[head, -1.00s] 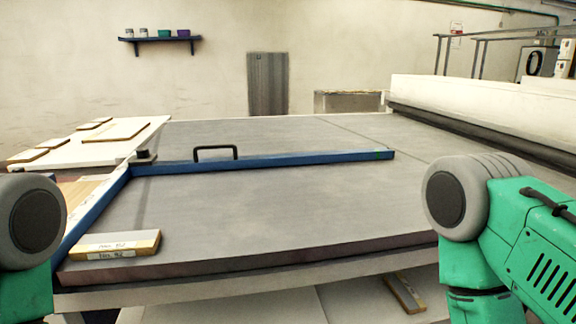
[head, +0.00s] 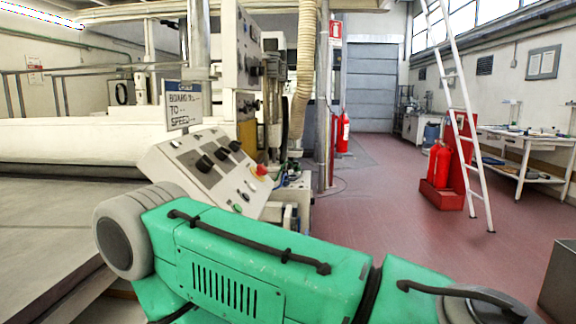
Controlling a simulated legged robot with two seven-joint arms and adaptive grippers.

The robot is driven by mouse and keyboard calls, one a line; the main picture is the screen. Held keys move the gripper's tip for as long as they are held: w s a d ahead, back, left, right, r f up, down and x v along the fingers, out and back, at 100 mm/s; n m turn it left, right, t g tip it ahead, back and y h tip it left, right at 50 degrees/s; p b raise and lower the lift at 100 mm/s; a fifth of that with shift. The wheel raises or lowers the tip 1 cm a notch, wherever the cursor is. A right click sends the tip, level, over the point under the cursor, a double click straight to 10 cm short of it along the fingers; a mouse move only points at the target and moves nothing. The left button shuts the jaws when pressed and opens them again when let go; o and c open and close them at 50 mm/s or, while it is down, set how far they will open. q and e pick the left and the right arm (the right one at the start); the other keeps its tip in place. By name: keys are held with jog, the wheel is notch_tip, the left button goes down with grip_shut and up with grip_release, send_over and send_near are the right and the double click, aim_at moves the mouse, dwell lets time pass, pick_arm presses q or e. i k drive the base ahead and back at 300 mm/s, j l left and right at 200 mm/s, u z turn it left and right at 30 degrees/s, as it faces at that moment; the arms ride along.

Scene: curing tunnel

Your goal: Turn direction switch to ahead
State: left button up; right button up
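A sloped control panel (head: 210,170) stands at the middle left in the head view, beyond my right arm. It carries several black knobs (head: 205,163), a red button (head: 261,170) and some small buttons. I cannot tell which knob is the direction switch, and any labels are too small to read. My green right arm crosses the lower part of the picture in front of the panel's base. Neither gripper shows in this view.
A grey machine bed (head: 45,225) lies at the left. A white ladder (head: 462,120) and red fire extinguishers (head: 440,163) stand at the right. The reddish floor (head: 375,205) between is open.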

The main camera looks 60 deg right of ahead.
aim_at(222, 152)
jog(key=z, duration=1.6)
jog(key=u, duration=0.55)
jog(key=i+l+u, duration=0.15)
jog(key=l+u, duration=0.25)
jog(key=l, duration=0.25)
jog(key=l+u, duration=0.4)
jog(key=l, duration=0.3)
jog(key=l+u, duration=0.4)
jog(key=l, duration=0.3)
jog(key=k, duration=0.05)
